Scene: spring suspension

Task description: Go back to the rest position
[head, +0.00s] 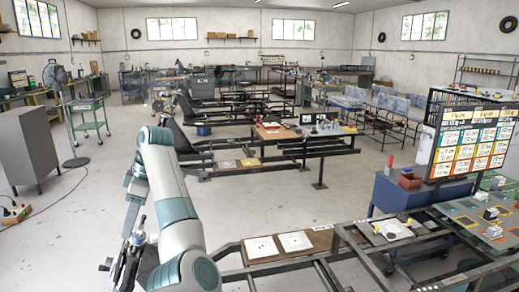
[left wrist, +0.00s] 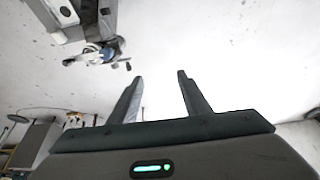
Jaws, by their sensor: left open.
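My left arm comes in at the lower left of the head view, its white and teal links raised and bent. My left gripper (head: 124,262) is low at the left of that arm, partly hidden by it. In the left wrist view my left gripper (left wrist: 153,77) is open, with two dark fingers apart and nothing between them. Pale floor shows behind the fingers. The gripper touches nothing that I can see. My right gripper is in neither view.
A dark frame bench with a brown board (head: 290,243) stands at the lower right. A blue cabinet (head: 405,192) and a chart board (head: 473,140) stand behind it. A grey cabinet (head: 38,140) and a green trolley (head: 88,117) stand at the left. The floor (head: 265,198) between is clear.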

